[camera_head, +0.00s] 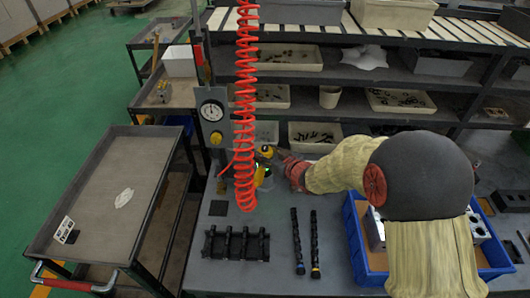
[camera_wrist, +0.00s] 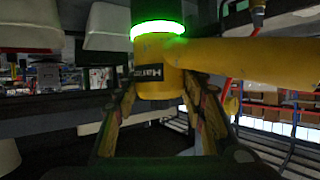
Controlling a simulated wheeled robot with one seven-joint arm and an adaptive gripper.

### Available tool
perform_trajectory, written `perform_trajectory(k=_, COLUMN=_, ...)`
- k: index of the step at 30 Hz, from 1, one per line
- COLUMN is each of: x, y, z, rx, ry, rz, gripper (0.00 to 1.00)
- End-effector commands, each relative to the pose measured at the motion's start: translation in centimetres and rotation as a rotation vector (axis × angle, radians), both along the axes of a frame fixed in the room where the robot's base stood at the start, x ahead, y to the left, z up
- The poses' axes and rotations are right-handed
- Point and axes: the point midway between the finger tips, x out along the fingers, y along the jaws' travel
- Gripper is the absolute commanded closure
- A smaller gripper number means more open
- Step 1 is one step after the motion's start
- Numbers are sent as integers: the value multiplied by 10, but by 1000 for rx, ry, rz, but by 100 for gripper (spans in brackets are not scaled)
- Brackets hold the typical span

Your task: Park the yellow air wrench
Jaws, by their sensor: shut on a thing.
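The yellow air wrench (camera_head: 260,174) is at the back of the grey workbench, just right of the red coiled hose, which partly covers it. In the wrist view the wrench (camera_wrist: 158,80) has a yellow body, a black upper part and a glowing green ring. A yellow section extends to the right. My gripper (camera_wrist: 160,105) is shut on the yellow body, one finger on each side. In the head view my gripper (camera_head: 270,156) reaches in from the right and is small and partly hidden. I cannot tell whether the wrench touches the bench.
The red hose (camera_head: 246,85) hangs near the post with a gauge (camera_head: 211,111). A black slotted rack (camera_head: 236,258), two dark bars and a dark square pad (camera_head: 218,208) lie on the bench. A blue crate (camera_head: 358,240) stands right. Shelves with bins are behind; a cart (camera_head: 125,190) stands left.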

Motion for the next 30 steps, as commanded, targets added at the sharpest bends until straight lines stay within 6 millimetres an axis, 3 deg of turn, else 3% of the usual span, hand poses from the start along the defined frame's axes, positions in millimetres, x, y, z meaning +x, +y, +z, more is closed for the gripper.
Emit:
perform_trajectory(k=27, x=2, y=1, z=-7, rx=3, ry=-9, rz=1, gripper=99)
perform_trajectory(k=28, x=2, y=1, z=-7, rx=3, ry=-9, rz=1, gripper=58)
perform_trajectory(k=30, x=2, y=0, z=-7, rx=3, ry=-8, rz=1, gripper=54)
